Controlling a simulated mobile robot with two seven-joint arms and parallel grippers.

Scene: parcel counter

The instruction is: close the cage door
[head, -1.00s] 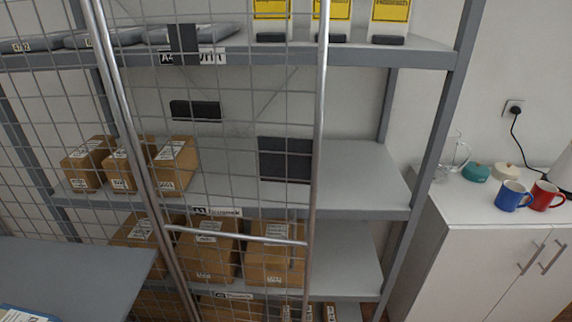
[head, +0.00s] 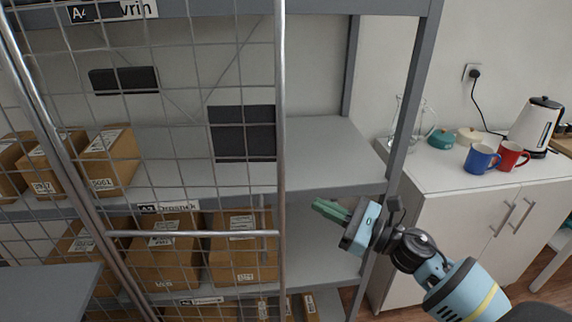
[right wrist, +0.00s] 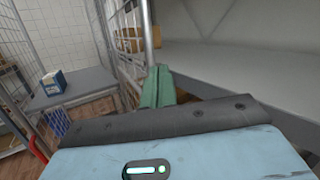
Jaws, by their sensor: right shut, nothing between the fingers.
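The cage door (head: 281,130) is a wire-mesh panel with a round metal frame, standing in front of the shelves in the head view. Its upright edge bar is at the middle, and a crossbar (head: 190,233) runs low across it. Right of the edge bar the shelf front is uncovered by mesh. My right gripper (head: 328,208), with green fingers, is shut and empty, right of the edge bar and apart from it in the picture. In the right wrist view the shut fingers (right wrist: 157,78) point toward mesh and a metal bar; contact cannot be told. My left gripper is out of view.
Grey shelves (head: 330,150) hold cardboard boxes (head: 109,160) behind the mesh. A white cabinet (head: 450,225) with a blue mug (head: 481,158), a red mug (head: 511,155) and a kettle stands at the right. A grey table (right wrist: 75,88) bears a blue box (right wrist: 53,82).

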